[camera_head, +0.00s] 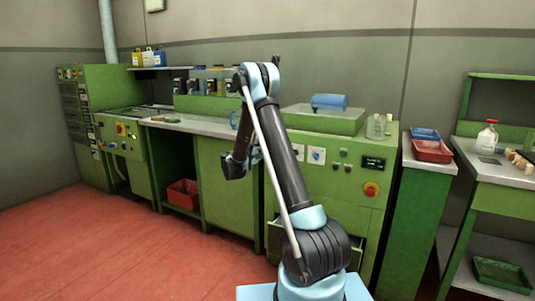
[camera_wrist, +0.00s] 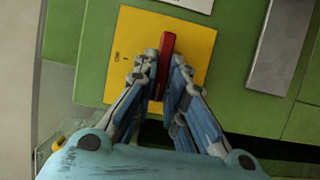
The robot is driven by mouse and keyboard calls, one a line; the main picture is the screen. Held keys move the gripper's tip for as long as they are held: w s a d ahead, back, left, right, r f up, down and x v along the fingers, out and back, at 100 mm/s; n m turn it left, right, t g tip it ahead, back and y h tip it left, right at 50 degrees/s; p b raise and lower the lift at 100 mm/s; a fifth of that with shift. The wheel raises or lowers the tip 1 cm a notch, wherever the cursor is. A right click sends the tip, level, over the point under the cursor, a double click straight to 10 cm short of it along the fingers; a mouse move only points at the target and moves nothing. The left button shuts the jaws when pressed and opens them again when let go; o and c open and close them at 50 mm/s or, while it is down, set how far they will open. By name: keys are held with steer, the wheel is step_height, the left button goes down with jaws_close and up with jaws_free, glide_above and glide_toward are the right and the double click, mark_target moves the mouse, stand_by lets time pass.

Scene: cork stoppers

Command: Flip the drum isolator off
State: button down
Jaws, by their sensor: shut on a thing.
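The drum isolator shows in the wrist view as a red handle (camera_wrist: 166,43) on a square yellow plate (camera_wrist: 199,45), fixed to a green panel. The handle stands almost upright in that picture, leaning slightly. My gripper (camera_wrist: 164,62) is shut on the red handle, one finger on each side. The upper end of the handle sticks out past the fingertips; its lower part is between the fingers. In the head view my arm hides the isolator, and the fingers cannot be made out.
A grey metal plate (camera_wrist: 272,50) is on the panel right of the isolator in the wrist view. In the head view, a red knob (camera_head: 371,189) and a dark display (camera_head: 374,162) sit on the green machine. A red tray (camera_head: 432,151) stands right. The red floor (camera_head: 100,235) at left is clear.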

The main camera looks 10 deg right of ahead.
steer(key=shift+w+d, duration=0.15)
steer(key=shift+d, duration=0.1)
steer(key=c, duration=1.6)
jaws_free()
steer(key=shift+f, duration=0.1)
steer(key=shift+c, duration=0.2)
steer(key=shift+a, duration=0.2)
steer(key=v, duration=1.1)
steer(key=shift+s+a, duration=0.2)
steer(key=shift+a, duration=0.15)
steer(key=shift+d, duration=0.1)
